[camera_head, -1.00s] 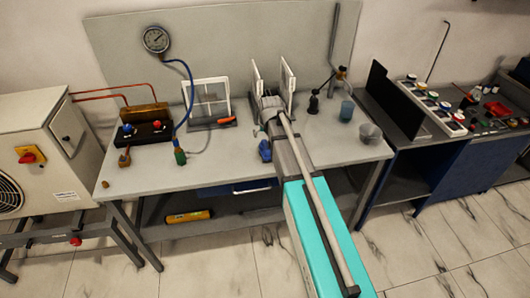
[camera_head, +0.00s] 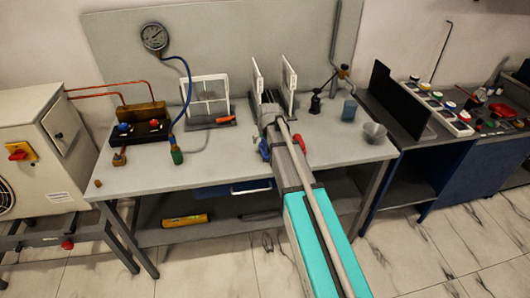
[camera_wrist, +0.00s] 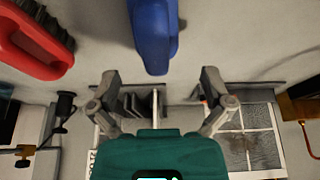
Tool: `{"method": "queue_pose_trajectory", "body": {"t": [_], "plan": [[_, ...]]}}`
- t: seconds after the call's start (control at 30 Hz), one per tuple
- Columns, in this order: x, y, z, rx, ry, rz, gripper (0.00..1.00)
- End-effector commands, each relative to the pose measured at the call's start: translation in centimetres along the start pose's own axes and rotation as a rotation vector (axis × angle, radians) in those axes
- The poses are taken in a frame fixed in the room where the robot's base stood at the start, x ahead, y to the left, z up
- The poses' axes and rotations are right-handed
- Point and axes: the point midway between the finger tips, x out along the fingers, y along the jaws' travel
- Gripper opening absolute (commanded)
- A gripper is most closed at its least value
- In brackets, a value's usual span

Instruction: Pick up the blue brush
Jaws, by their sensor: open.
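The blue brush (camera_head: 264,149) lies on the grey workbench, just left of my arm in the head view. In the wrist view the blue brush (camera_wrist: 153,35) is at the top centre, cut by the edge; its smooth blue body shows, bristles do not. Its lower end appears level with the gap between the fingertips, but I cannot tell its distance from them. My gripper (camera_wrist: 160,76) is open with nothing held. My arm largely hides the gripper in the head view. A red brush (camera_wrist: 38,42) with dark bristles is at upper left; it also shows right of my arm (camera_head: 299,143).
White upright panels (camera_head: 289,83) stand behind my wrist. A white framed stand (camera_head: 205,97) and an orange-handled tool (camera_head: 226,119) are to the left. A clear cup (camera_head: 374,133) and blue cup (camera_head: 349,109) stand right. Bare bench (camera_head: 215,165) lies at front left.

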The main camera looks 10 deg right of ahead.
Motion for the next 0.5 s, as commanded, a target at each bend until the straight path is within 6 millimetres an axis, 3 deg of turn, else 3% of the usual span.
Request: {"method": "queue_pose_trajectory", "body": {"t": [0.5], "plan": [[0.45, 0.11, 0.03, 0.001, 0.000, 0.000, 1.00]]}}
